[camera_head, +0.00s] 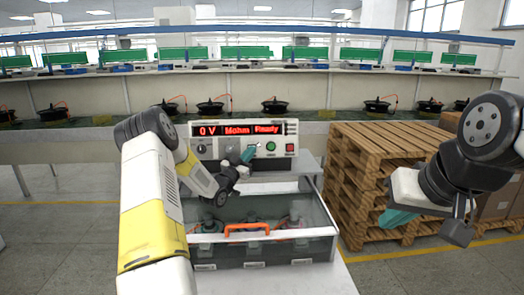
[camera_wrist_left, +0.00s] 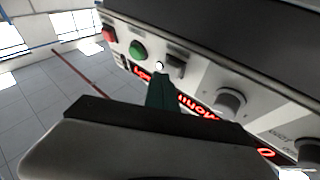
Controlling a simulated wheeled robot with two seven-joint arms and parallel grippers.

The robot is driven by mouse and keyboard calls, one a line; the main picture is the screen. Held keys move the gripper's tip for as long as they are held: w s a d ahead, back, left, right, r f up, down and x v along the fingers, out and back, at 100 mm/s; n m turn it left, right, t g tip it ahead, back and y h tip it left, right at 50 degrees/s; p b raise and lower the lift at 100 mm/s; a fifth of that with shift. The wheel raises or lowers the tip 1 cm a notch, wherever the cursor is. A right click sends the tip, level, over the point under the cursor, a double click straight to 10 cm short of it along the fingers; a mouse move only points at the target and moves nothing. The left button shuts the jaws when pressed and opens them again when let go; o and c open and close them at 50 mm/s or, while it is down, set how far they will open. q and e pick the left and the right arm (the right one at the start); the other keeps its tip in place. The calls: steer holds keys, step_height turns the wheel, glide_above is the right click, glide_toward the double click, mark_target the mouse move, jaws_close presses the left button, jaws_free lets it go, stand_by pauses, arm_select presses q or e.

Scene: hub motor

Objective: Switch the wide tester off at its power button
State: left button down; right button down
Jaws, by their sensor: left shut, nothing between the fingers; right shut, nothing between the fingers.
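The wide tester (camera_head: 238,141) stands behind the fixture box, its red display reading "0 V", "Mohm" and "Ready". Its panel has a green button (camera_head: 270,146), a red button (camera_head: 290,148) and knobs (camera_head: 228,149). My left gripper (camera_head: 249,154) is shut and empty, its teal fingertips in front of the panel, left of the green button. In the left wrist view the fingertips (camera_wrist_left: 160,88) point at a small bright round spot (camera_wrist_left: 159,65) beside a dark rocker-like switch (camera_wrist_left: 176,62); contact cannot be told. My right gripper (camera_head: 396,219) is shut and empty, away from the tester.
A clear-lidded fixture box (camera_head: 318,233) with an orange handle (camera_head: 247,229) stands in front of the tester. Stacked wooden pallets (camera_head: 365,165) stand at the right, behind my right gripper. A conveyor line with several hub motors (camera_head: 210,107) and green screens runs behind.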

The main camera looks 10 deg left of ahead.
arm_select(q)
steer(key=shift+w+a+f, duration=0.15)
steer(key=shift+w, duration=0.25)
stand_by(0.3)
steer(key=shift+s, duration=0.15)
steer(key=shift+s+d+r, duration=0.25)
steer(key=shift+s, duration=0.4)
steer(key=shift+s+d+r, duration=0.2)
steer(key=shift+s, duration=0.6)
steer(key=shift+s+d+r, duration=0.2)
steer(key=shift+s+d, duration=0.05)
steer(key=shift+s, duration=0.5)
steer(key=shift+s+d+r, duration=0.2)
steer(key=shift+s, duration=0.6)
steer(key=s+d+r, duration=0.1)
steer(key=s+d, duration=0.1)
steer(key=s, duration=0.4)
steer(key=shift+s+r, duration=0.3)
steer(key=shift+r, duration=0.05)
